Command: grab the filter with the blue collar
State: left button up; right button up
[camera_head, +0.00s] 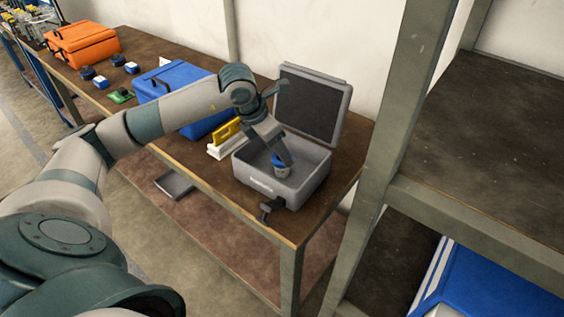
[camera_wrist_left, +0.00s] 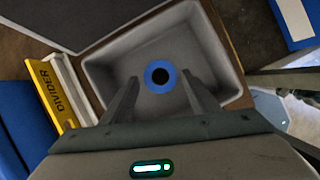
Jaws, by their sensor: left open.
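The filter with the blue collar (camera_head: 281,168) stands inside an open grey case (camera_head: 246,172) on the table. In the left wrist view the filter (camera_wrist_left: 160,76) shows from above as a blue ring with a dark centre, on the floor of the case (camera_wrist_left: 212,50). My left gripper (camera_head: 283,160) reaches down into the case from above. In the wrist view its two fingers (camera_wrist_left: 157,88) are apart, one on each side of the filter, with nothing held between them. I cannot tell whether the fingers touch the filter. My right gripper is not in view.
A yellow divider (camera_head: 226,132) in a white holder stands left of the case. A blue case (camera_head: 172,80) and an orange case (camera_head: 82,43) lie farther along the table. The grey lid (camera_head: 311,103) stands open behind. A metal shelf post (camera_head: 390,130) rises at right.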

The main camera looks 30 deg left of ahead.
aim_at(279, 159)
pick_arm(q)
jog(key=shift+f, duration=0.2)
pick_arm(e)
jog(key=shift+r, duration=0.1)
pick_arm(q)
jog(key=shift+f, duration=0.25)
jog(key=shift+f+p, duration=0.35)
jog(key=p+x, duration=0.1)
jog(key=x, duration=0.2)
jog(key=shift+s+f, duration=0.1)
jog(key=shift+s, duration=0.05)
jog(key=shift+f, duration=0.4)
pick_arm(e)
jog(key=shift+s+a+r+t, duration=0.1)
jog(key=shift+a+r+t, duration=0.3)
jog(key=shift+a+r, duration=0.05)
pick_arm(q)
jog(key=c, duration=1)
jog(key=shift+o, duration=0.2)
